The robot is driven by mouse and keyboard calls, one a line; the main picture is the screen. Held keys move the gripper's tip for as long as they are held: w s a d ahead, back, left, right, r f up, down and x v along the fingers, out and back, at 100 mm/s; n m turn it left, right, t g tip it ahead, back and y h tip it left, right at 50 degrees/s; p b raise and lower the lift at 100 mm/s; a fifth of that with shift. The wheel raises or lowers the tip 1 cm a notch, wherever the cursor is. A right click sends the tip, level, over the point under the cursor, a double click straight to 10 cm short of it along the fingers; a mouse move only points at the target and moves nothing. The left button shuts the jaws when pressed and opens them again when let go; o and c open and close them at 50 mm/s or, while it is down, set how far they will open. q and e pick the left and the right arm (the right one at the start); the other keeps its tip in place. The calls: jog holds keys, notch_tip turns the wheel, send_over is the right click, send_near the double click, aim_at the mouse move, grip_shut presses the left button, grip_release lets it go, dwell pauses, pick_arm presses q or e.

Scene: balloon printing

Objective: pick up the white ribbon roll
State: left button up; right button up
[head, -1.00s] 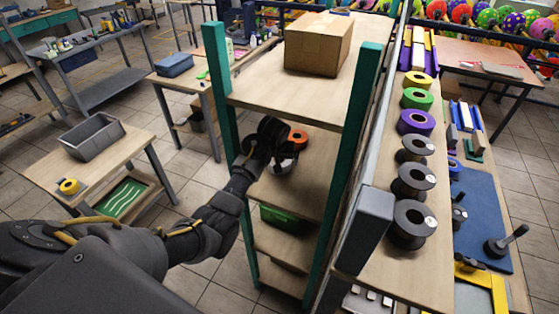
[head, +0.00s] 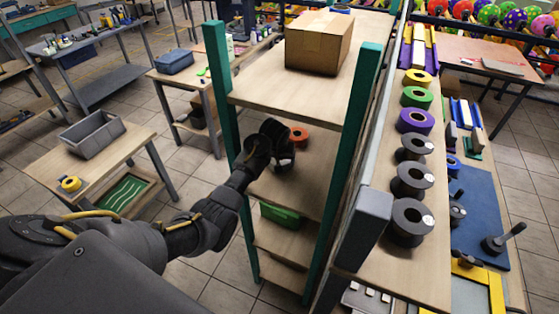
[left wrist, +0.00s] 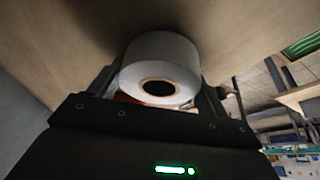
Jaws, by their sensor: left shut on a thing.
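The white ribbon roll (left wrist: 160,62) sits between the two fingers of my left gripper in the left wrist view, its round face with the dark core hole towards the camera. My left gripper (head: 284,158) is shut on it, with a finger along each side. In the head view the gripper reaches into the shelf compartment below the top board, and it hides most or all of the roll. My right gripper is in neither view.
An orange roll (head: 299,135) lies on the same shelf board (head: 300,185), just behind my left gripper. Teal shelf posts (head: 360,118) stand to either side. A cardboard box (head: 317,42) sits on top, and a green bin (head: 280,215) is below.

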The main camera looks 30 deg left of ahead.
pick_arm(q)
jog(key=shift+r, duration=0.1)
jog(key=shift+r+b, duration=0.65)
jog(key=shift+b+v, duration=0.7)
jog(key=shift+v, duration=0.25)
jog(key=s+d+b, duration=0.1)
jog(key=s, duration=0.3)
jog(key=s+d+b, duration=0.1)
jog(key=s, duration=0.3)
jog(key=s+d+b, duration=0.1)
jog(key=s+b, duration=0.1)
jog(key=s, duration=0.2)
jog(key=shift+d, duration=0.35)
jog(key=s, duration=0.2)
jog(key=s+d+p, duration=0.1)
jog(key=s, duration=0.1)
jog(key=shift+s+d+r+p, duration=0.2)
jog(key=shift+s+p, duration=0.1)
jog(key=shift+f, duration=0.1)
